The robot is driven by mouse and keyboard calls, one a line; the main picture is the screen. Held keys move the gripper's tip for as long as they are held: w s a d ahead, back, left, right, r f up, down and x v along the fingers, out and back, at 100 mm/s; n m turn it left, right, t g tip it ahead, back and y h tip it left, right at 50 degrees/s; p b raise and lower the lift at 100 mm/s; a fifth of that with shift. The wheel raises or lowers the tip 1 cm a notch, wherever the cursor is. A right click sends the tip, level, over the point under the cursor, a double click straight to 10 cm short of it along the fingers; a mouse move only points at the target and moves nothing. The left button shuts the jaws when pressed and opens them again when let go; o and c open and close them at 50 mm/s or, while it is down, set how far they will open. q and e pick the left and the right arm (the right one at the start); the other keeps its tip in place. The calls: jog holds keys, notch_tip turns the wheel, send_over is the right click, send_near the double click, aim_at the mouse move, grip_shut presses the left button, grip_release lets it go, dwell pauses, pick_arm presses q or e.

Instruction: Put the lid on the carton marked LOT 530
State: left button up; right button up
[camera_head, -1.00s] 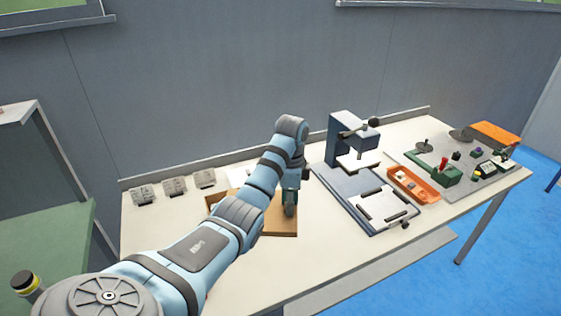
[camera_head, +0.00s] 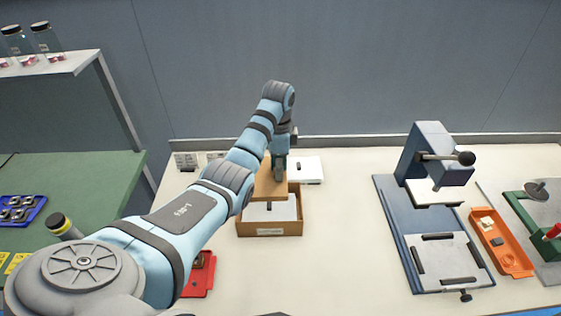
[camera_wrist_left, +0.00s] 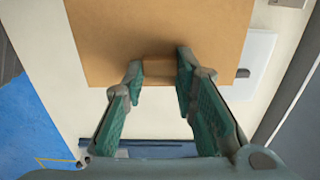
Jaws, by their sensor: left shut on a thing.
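In the head view, an open brown carton (camera_head: 287,227) stands on the pale bench, with a white surface and a small dark piece inside. A pale label on its front is too small to read. My left gripper (camera_head: 280,172) is over the carton's rear side, with a flat brown cardboard lid (camera_head: 266,184) below it. In the left wrist view, my left gripper (camera_wrist_left: 158,72) is shut on the small brown block handle (camera_wrist_left: 159,66) of the lid (camera_wrist_left: 150,25). The gap between lid and carton cannot be judged. My right gripper is out of view.
A white slab (camera_head: 306,164) with a dark handle lies behind the carton. A red tray (camera_head: 204,280) is at the front left, partly behind my arm. A blue press (camera_head: 385,205) and an orange tray (camera_head: 510,252) stand right. The bench between carton and press is clear.

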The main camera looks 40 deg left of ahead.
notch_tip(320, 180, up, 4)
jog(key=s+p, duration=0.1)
jog(key=p, duration=0.2)
pick_arm(q)
jog(key=w+d+f+b, duration=0.1)
jog(key=d+f+b, duration=0.4)
jog(key=f+b, duration=0.1)
jog(key=shift+w+f, duration=0.35)
jog(key=shift+f, duration=0.25)
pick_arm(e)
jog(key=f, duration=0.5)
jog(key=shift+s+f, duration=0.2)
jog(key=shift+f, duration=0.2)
pick_arm(q)
jog(key=shift+w+p, duration=0.1)
jog(key=shift+p, duration=0.3)
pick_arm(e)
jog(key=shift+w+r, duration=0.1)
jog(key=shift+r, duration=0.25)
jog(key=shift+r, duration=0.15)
pick_arm(q)
jog(key=shift+p, duration=0.4)
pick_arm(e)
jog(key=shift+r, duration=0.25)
